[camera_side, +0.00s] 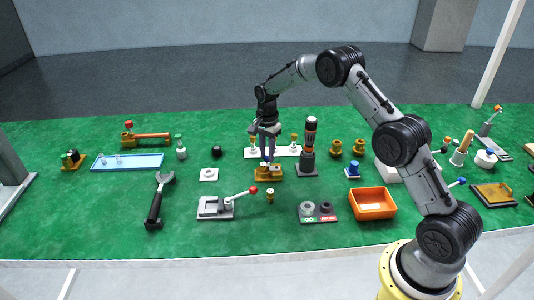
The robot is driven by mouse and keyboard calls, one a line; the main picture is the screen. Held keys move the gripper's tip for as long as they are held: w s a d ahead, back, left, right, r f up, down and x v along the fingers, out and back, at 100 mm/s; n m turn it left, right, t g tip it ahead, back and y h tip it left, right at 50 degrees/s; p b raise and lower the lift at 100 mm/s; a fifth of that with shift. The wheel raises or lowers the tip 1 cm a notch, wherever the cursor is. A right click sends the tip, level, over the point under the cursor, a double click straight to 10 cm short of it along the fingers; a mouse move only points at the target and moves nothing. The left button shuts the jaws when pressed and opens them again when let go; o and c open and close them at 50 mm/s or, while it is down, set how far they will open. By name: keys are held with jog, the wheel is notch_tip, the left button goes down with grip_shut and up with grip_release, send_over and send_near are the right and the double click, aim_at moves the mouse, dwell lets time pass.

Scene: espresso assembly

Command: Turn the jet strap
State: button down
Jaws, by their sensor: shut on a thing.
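My gripper (268,160) points straight down over a small orange-brown fixture (262,174) near the middle of the green mat. Its jaws are shut on a small part at the top of this fixture. The part is mostly hidden by the fingers and too small to make out, so I cannot tell for sure that it is the jet strap or which way it is turned.
A white rack (286,151) is just behind. A grey lever press (216,207) with a red knob, a black wrench (155,208) and an orange bin (373,203) lie nearer the front.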

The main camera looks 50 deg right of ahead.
aim_at(266, 158)
jog(key=shift+a+n, duration=0.2)
jog(key=shift+n, duration=0.5)
jog(key=c, duration=0.7)
grip_release()
jog(key=shift+r, duration=0.15)
notch_tip(266, 158, up, 14)
jog(key=shift+f, duration=0.2)
jog(key=shift+a, duration=0.1)
